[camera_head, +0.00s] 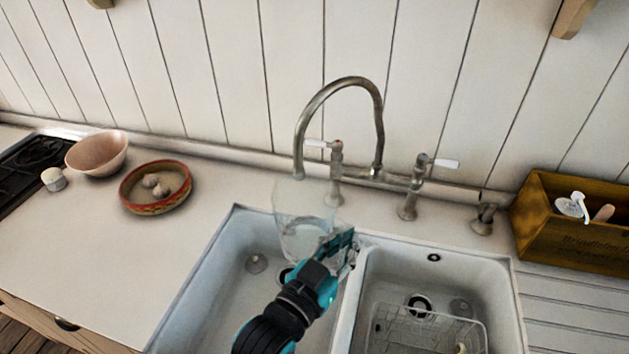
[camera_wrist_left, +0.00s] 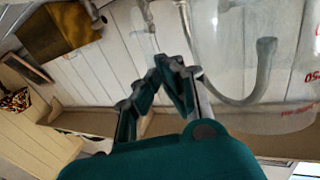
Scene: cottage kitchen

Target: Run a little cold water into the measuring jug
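The clear measuring jug (camera_head: 296,212) is upright above the left sink basin, its top under the mouth of the curved tap spout (camera_head: 345,82). In the wrist view the jug (camera_wrist_left: 225,55) fills the right side, with red markings. My left gripper (camera_head: 345,243) is at the jug's right side and appears shut on its handle, which is hard to make out. The cold tap (camera_head: 418,172), with a bluish mark, has its white lever pointing right. The hot tap (camera_head: 336,158), with a reddish mark, has its lever pointing left. No water stream is discernible. My right gripper is out of view.
The left basin (camera_head: 215,290) and right basin (camera_head: 490,280) lie below; a wire rack (camera_head: 395,335) is in the right one. A wooden box (camera_head: 560,235) stands at right. A pink bowl (camera_head: 97,153) and a red-rimmed dish (camera_head: 140,205) with garlic stand on the left counter.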

